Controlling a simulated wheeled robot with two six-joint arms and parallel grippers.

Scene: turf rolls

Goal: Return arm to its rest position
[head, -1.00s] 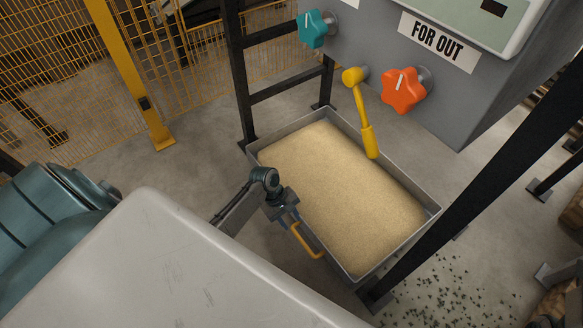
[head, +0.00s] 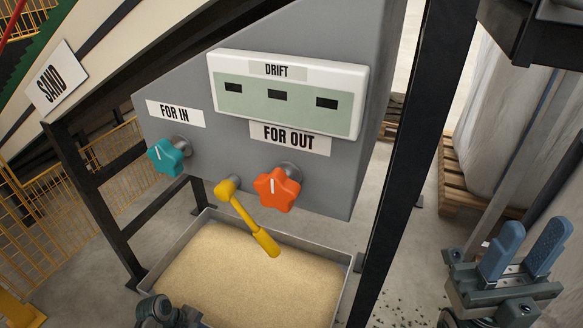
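My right gripper (head: 525,252) is at the lower right, with two blue fingers pointing up. The fingers stand apart with an empty gap between them, so it is open and holds nothing. It is clear of the control box, to the right of the dark post. The grey control box (head: 340,190) carries a teal star knob (head: 166,156), an orange star knob (head: 277,190) and a yellow lever (head: 248,222) that slants down to the right.
A grey tray of sand (head: 342,262) stands below the box. A dark post (head: 405,150) separates it from my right gripper. Wrapped bags stand on a wooden pallet (head: 465,185) behind the gripper. A dark fitting (head: 165,312) shows at the tray's lower left.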

